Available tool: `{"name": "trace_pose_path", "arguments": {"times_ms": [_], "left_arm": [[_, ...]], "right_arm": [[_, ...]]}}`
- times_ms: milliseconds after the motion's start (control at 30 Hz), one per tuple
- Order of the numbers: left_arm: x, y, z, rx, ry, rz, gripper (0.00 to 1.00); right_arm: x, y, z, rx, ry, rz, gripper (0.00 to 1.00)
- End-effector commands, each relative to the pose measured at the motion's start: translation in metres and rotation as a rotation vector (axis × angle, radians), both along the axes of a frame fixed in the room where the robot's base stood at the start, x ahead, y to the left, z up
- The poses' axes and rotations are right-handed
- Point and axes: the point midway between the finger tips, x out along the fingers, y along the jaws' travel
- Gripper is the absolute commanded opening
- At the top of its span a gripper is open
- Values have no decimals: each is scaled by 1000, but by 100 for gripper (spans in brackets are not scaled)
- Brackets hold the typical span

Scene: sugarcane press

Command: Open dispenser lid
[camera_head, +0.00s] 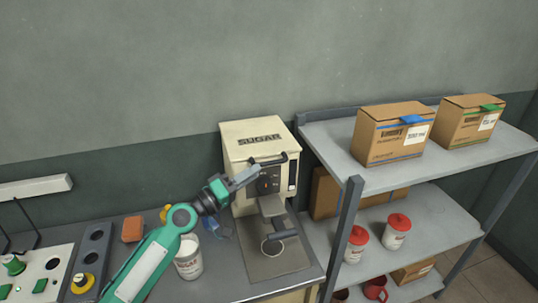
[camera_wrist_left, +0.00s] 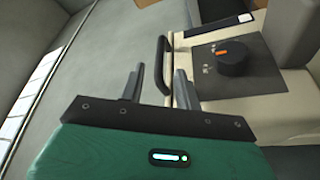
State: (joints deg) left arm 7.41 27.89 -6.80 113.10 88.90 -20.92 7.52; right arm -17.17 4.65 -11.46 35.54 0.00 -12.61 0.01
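The sugar dispenser (camera_head: 240,150) is a cream box labelled SUGAR, standing on the table by the wall. Its lid looks shut. A dark bar handle (camera_head: 283,157) crosses its upper front; it also shows in the left wrist view (camera_wrist_left: 161,62). My left gripper (camera_head: 246,177) is at the dispenser's upper front, just below and left of the handle's middle. In the left wrist view the gripper (camera_wrist_left: 159,76) has its fingers apart, with the handle in the gap between the fingertips. I cannot tell whether either finger touches it. My right gripper is out of view.
A dark knob (camera_wrist_left: 232,62) sits on the dispenser's front panel. A white tub (camera_head: 188,262) stands beside my left forearm. A metal shelf (camera_head: 455,165) with cardboard boxes (camera_head: 385,140) and red-lidded jars (camera_head: 397,235) stands close on the right. A control panel (camera_head: 40,275) is at far left.

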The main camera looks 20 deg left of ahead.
Motion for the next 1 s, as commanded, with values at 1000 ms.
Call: {"name": "trace_pose_path", "arguments": {"times_ms": [1000], "left_arm": [[50, -37, 12, 3, 0, -1, 0]], "right_arm": [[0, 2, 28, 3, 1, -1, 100]]}}
